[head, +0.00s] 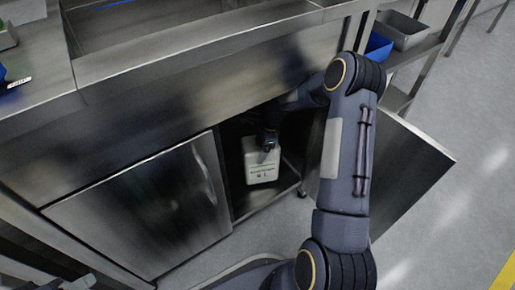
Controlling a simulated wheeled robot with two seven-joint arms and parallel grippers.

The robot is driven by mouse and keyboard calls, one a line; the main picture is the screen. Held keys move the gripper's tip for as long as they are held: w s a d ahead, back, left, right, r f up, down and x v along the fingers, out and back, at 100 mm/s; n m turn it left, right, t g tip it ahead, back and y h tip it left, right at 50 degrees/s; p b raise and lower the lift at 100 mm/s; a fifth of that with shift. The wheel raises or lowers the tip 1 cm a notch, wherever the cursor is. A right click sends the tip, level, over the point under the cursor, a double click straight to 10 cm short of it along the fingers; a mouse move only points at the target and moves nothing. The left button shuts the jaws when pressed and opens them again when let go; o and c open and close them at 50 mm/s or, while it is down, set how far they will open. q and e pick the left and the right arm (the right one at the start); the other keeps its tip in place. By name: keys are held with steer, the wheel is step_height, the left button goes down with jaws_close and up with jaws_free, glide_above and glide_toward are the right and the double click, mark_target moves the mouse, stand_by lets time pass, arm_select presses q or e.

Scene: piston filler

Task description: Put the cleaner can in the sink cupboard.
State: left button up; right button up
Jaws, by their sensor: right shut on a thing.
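The cleaner can (261,172) is a white, boxy container with dark print on its front. It is upright inside the open right compartment of the steel sink cupboard (238,205), at or just above the compartment's floor; I cannot tell if it touches. My right gripper (269,145) reaches into the compartment from above and is shut on the can's top. Its fingers are small and partly hidden in shadow.
The right cupboard door (415,165) stands open behind my right arm. The left door (150,210) is shut. A sink basin (150,25) is set in the counter above. Grey and blue bins (402,30) sit on a shelf at upper right. Floor at right is clear.

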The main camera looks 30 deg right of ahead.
steer(key=shift+d+b+x, duration=0.2)
steer(key=shift+b+x, duration=0.15)
steer(key=shift+x, duration=0.8)
steer(key=shift+s, duration=0.1)
steer(key=o, duration=2)
steer(key=shift+s+f, duration=0.1)
steer(key=shift+f, duration=0.05)
steer(key=shift+c, duration=0.2)
steer(key=p+v, duration=0.5)
steer(key=v, duration=0.7)
